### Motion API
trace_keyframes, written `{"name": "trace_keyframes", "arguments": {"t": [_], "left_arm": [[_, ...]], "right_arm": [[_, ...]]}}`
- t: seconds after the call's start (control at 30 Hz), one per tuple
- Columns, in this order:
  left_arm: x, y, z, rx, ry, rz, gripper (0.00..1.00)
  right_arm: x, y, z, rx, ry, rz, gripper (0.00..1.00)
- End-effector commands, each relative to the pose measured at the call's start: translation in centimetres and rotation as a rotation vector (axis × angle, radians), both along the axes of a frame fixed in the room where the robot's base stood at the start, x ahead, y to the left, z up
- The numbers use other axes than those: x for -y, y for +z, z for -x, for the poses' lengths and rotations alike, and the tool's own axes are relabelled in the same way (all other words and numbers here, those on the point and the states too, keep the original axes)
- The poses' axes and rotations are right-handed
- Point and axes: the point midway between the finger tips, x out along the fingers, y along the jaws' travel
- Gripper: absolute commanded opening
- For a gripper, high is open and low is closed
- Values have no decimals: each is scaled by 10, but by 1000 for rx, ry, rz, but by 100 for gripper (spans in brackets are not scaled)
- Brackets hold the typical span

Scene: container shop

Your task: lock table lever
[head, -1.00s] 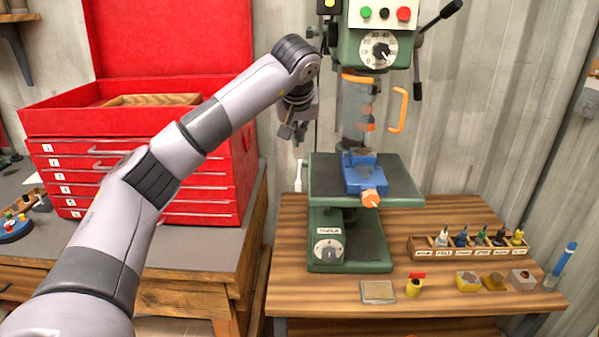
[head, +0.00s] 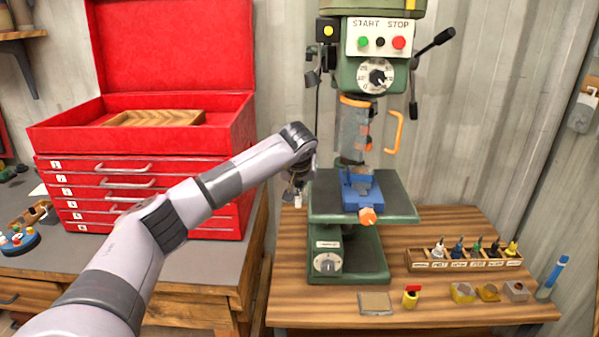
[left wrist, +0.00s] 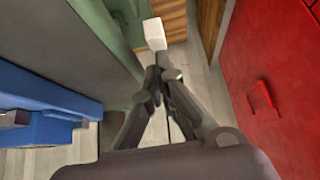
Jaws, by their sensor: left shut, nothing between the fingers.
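The green drill press (head: 347,245) stands on the wooden bench. Its grey table (head: 395,190) carries a blue vise (head: 350,197). The white table lever (head: 298,199) hangs at the table's left side, partly hidden by my gripper. In the left wrist view the white lever end (left wrist: 154,34) shows just beyond the fingertips; I cannot tell whether they touch. My left gripper (head: 291,189) is beside the table's left edge, pointing down. In the left wrist view its fingers (left wrist: 160,76) are together with nothing between them. My right gripper is out of view.
A red tool chest (head: 150,190) stands close on the left; it also fills the right of the left wrist view (left wrist: 280,60). A bottle rack (head: 465,262) and small blocks sit on the right of the bench (head: 330,305). An orange-framed guard (head: 354,135) hangs above the vise.

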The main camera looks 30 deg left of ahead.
Motion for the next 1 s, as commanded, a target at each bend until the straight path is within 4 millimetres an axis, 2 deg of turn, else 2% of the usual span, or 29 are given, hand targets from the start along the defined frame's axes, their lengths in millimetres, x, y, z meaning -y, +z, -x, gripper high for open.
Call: {"name": "trace_keyframes", "arguments": {"t": [0.4, 0.6, 1.0], "left_arm": [[0, -4, 1, 0, 1, -1, 0], [4, -26, 7, 1, 0, -2, 0], [5, -21, 7, 1, 1, 0, 0]], "right_arm": [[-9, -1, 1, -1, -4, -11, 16], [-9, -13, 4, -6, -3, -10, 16], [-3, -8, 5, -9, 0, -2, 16]]}}
